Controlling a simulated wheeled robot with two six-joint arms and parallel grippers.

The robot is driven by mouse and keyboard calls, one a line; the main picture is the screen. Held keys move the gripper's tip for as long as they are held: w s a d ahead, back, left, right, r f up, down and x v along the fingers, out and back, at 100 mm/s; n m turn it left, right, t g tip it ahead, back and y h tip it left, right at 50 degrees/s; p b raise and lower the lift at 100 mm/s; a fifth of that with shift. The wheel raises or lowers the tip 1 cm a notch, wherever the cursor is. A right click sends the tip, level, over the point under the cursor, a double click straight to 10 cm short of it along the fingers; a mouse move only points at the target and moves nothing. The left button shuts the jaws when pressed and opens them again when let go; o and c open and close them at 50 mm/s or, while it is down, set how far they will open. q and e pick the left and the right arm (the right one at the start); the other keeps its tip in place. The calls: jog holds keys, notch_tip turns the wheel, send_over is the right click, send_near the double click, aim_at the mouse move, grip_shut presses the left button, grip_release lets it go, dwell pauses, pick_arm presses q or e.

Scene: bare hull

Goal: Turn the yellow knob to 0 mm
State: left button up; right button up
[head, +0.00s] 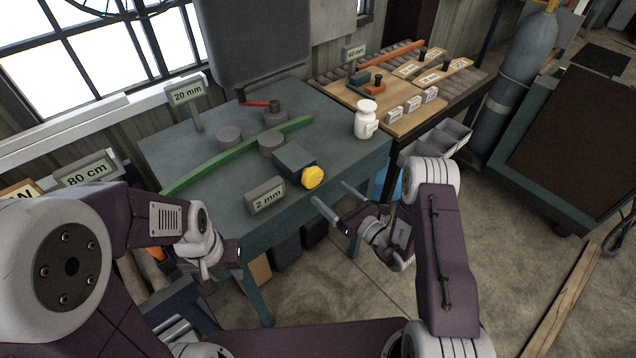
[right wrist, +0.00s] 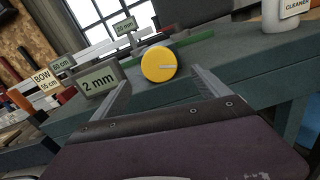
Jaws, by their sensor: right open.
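The yellow knob (head: 312,176) sits on the front end of a dark teal block (head: 291,158) at the workbench's front edge. In the right wrist view the knob (right wrist: 158,64) is round, with a pale mark pointing right. A display (head: 266,195) left of it reads 2 mm; it also shows in the right wrist view (right wrist: 98,81). My right gripper (head: 333,195) is open and empty, in front of the knob. In the right wrist view the knob appears between its two fingers (right wrist: 160,76), apart from both. My left gripper (head: 230,253) is low at the left; its fingers are not clear.
A green curved strip (head: 235,152) runs past grey round posts (head: 271,143) on the workbench (head: 175,150). A 20 mm sign (head: 187,93) stands behind. A white bottle (head: 366,120) stands right of the knob. A second table (head: 410,120) holds wooden boards. The space before the knob is clear.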

aim_at(315, 180)
jog(key=x, duration=0.7)
jog(key=shift+s+p, duration=0.1)
jog(key=shift+p, duration=0.25)
jog(key=shift+c, duration=0.4)
jog(key=c, duration=1.3)
jog(key=n+b, duration=0.2)
jog(key=n, duration=0.1)
jog(key=shift+f, duration=0.25)
jog(key=n+b, duration=0.1)
jog(key=n, duration=0.1)
jog(key=shift+r+n, duration=0.15)
jog(key=shift+n, duration=0.25)
